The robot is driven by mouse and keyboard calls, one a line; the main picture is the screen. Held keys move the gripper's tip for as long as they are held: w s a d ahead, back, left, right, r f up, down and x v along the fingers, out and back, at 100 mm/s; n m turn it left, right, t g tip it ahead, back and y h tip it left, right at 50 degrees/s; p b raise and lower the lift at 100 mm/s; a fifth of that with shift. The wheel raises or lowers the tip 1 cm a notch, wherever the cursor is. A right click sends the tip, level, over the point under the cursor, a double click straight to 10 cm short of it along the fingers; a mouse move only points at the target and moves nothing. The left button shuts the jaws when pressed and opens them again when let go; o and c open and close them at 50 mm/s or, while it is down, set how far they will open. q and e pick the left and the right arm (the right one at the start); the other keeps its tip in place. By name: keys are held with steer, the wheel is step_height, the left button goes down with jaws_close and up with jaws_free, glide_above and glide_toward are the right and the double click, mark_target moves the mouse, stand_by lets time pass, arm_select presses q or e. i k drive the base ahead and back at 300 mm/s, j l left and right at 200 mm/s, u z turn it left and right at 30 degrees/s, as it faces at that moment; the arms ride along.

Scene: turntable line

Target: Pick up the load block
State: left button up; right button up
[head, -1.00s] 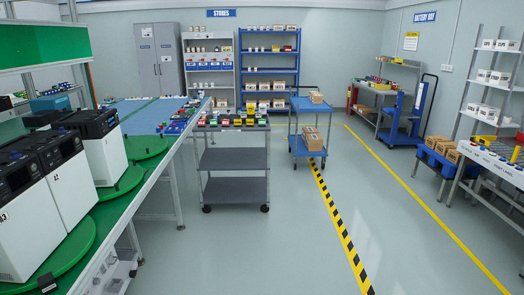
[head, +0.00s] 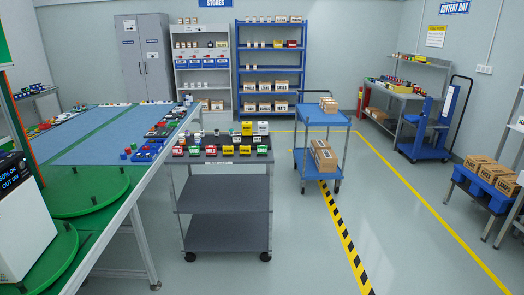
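I cannot tell which thing is the load block; the labels on the small items are too small to read. Several small red, yellow, green, black and white blocks stand in rows on top of the grey cart (head: 225,205), such as a yellow block (head: 228,151) and a red block (head: 178,151) along its front edge. More small coloured items lie along the edges of the blue mat (head: 85,148) on the long bench at left. Neither of my grippers is in view.
A blue trolley (head: 322,117) with cartons stands right of the grey cart. Green turntables (head: 85,195) and a white machine (head: 20,230) are at left. Shelves (head: 270,70) and a grey cabinet (head: 145,55) line the back wall. Open floor (head: 400,230) lies at right, with striped tape.

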mark_target(257, 138)
steer(key=i, duration=1.25)
